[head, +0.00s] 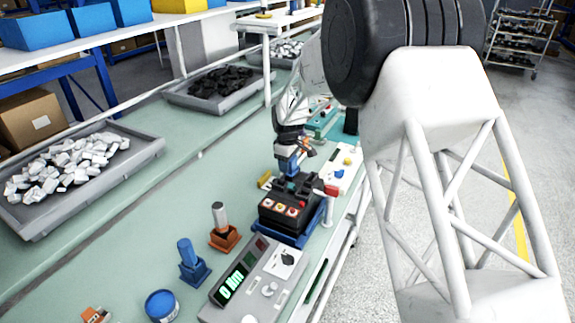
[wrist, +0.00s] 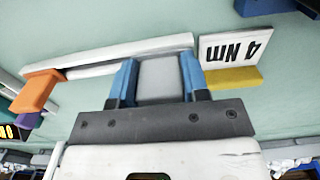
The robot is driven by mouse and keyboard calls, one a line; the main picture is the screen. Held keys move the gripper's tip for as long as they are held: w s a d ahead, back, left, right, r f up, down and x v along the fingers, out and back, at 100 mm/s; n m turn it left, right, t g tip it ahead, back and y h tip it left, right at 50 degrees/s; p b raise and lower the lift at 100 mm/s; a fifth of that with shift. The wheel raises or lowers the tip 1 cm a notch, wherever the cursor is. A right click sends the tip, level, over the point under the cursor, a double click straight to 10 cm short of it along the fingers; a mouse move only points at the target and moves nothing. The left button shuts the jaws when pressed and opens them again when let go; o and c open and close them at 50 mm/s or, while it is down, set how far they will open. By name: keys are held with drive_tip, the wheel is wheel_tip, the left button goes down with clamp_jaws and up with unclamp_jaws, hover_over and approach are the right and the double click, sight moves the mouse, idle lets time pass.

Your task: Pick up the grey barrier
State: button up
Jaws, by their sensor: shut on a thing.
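In the wrist view the two blue fingers of my gripper (wrist: 159,66) are closed on the sides of a grey block, the grey barrier (wrist: 160,82). In the head view my gripper (head: 289,165) is just behind the black breaker unit (head: 284,207), which sits in a blue holder (head: 297,240). The barrier cannot be made out in the head view. I cannot tell from these frames whether its lower end touches anything.
A "4 Nm" card (wrist: 232,48) on a yellow base and a long white strip (wrist: 120,54) lie close by. A tester reading "0 Nm" (head: 240,284), an orange stand (head: 224,238) and a blue stand (head: 194,270) are nearer.

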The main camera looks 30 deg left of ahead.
drive_tip(key=shift+r, duration=4.8)
